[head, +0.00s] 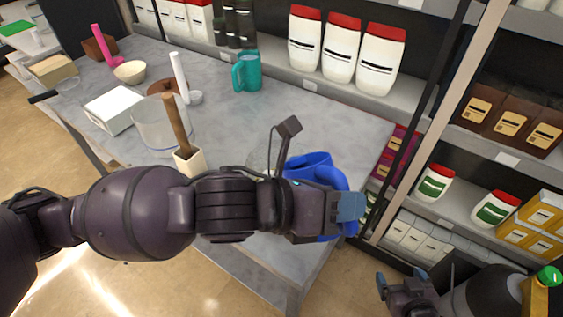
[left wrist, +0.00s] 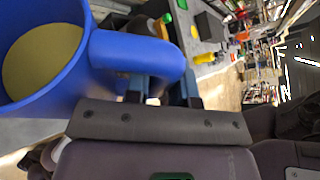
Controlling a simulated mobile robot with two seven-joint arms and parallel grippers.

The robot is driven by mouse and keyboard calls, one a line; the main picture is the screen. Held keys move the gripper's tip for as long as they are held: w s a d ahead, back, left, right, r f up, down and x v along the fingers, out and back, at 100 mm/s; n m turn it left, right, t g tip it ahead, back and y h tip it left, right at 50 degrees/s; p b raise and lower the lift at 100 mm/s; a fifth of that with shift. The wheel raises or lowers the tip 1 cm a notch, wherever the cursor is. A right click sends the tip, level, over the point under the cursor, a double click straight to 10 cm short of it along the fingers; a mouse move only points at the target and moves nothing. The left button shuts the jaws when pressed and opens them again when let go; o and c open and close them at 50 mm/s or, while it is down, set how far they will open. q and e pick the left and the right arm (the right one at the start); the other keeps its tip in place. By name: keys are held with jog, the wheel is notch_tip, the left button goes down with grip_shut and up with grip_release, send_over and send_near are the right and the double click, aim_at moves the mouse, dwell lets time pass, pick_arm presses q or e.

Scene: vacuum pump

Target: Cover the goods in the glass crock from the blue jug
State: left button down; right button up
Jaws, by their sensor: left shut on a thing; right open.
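The blue jug (head: 308,162) is in my left gripper (head: 346,208), at the table's near right end, partly behind my left arm. In the left wrist view the gripper (left wrist: 165,92) is shut on the handle of the jug (left wrist: 85,60), and pale yellow contents fill part of it. A clear glass vessel (head: 262,155) shows just left of the jug, mostly hidden by my arm; its contents cannot be made out. It may be the glass crock. My right gripper (head: 405,288) is open and empty at the lower right, off the table.
A larger clear container (head: 150,135), a white box (head: 112,108), a cream pot with a wooden handle (head: 188,162) and a teal mug (head: 248,72) stand on the grey table (head: 215,125). Shelves with bags and boxes stand behind and right.

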pick_arm(q)
jog(key=shift+w+a+r, duration=0.1)
jog(key=shift+r, duration=0.1)
pick_arm(e)
jog(key=shift+s+f, duration=0.25)
jog(key=shift+s, duration=0.3)
pick_arm(q)
jog(key=shift+w+a+r+n, duration=0.1)
jog(key=shift+w+n, duration=0.15)
jog(key=shift+n, duration=0.05)
pick_arm(e)
jog(key=shift+w+r, duration=0.2)
jog(key=shift+w, duration=0.35)
pick_arm(q)
jog(key=shift+a, duration=0.1)
pick_arm(e)
jog(key=shift+s+f, duration=0.25)
jog(key=shift+s, duration=0.1)
pick_arm(q)
jog(key=shift+w+g, duration=0.1)
jog(key=shift+g, duration=0.3)
pick_arm(e)
jog(key=shift+s+d+f, duration=0.1)
jog(key=shift+s, duration=0.05)
